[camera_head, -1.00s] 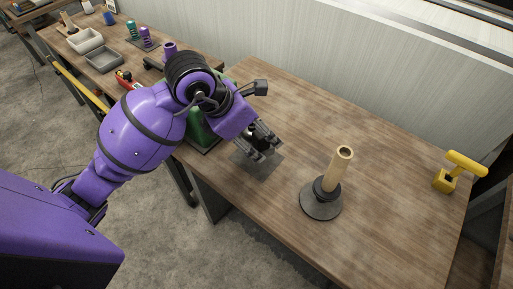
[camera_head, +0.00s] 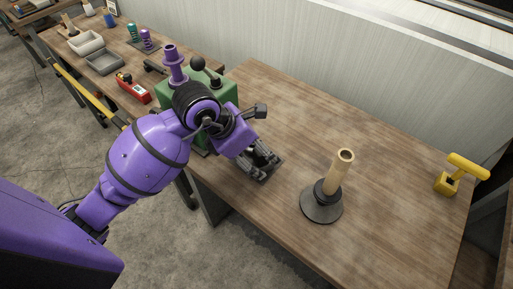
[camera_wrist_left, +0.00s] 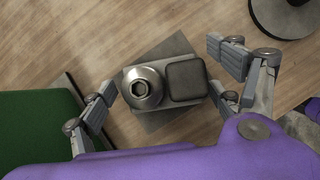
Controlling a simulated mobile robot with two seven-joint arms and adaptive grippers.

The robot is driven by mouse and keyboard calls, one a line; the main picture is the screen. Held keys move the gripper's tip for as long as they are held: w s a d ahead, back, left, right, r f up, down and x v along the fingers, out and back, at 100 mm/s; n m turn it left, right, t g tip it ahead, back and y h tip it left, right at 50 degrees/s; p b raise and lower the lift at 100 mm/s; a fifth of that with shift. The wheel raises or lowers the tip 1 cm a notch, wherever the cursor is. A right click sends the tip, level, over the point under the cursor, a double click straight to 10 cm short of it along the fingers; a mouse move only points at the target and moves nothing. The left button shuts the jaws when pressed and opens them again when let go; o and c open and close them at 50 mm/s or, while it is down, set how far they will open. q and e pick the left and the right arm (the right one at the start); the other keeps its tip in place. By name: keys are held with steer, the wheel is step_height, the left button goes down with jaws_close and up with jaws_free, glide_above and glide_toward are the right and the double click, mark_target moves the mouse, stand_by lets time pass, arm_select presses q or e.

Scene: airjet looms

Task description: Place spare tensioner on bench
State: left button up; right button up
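A small metal part, which looks like the spare tensioner (camera_wrist_left: 165,84), shows in the left wrist view. It has a round silver knob with a hex socket beside a dark square block, on a grey square plate (camera_wrist_left: 157,121) on the wooden bench (camera_head: 390,203). My left gripper (camera_head: 264,163) is open above it. In the left wrist view its fingers (camera_wrist_left: 165,88) stand apart on either side of the part, with gaps visible. In the head view the gripper hides the part, and only an edge of the plate (camera_head: 268,179) shows. My right gripper is not in view.
A wooden tube on a round black base (camera_head: 321,206) stands right of the gripper. A green box (camera_head: 222,94) with a purple spool and a black knob lever stands close at the left. A yellow T-shaped item (camera_head: 459,172) lies far right. The bench's middle right is clear.

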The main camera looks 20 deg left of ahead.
arm_select(q)
steer(key=shift+r, duration=0.35)
steer(key=v, duration=1.1)
steer(key=shift+s+a+r+p, duration=0.15)
steer(key=shift+s+r+p, duration=0.05)
steer(key=shift+p, duration=0.15)
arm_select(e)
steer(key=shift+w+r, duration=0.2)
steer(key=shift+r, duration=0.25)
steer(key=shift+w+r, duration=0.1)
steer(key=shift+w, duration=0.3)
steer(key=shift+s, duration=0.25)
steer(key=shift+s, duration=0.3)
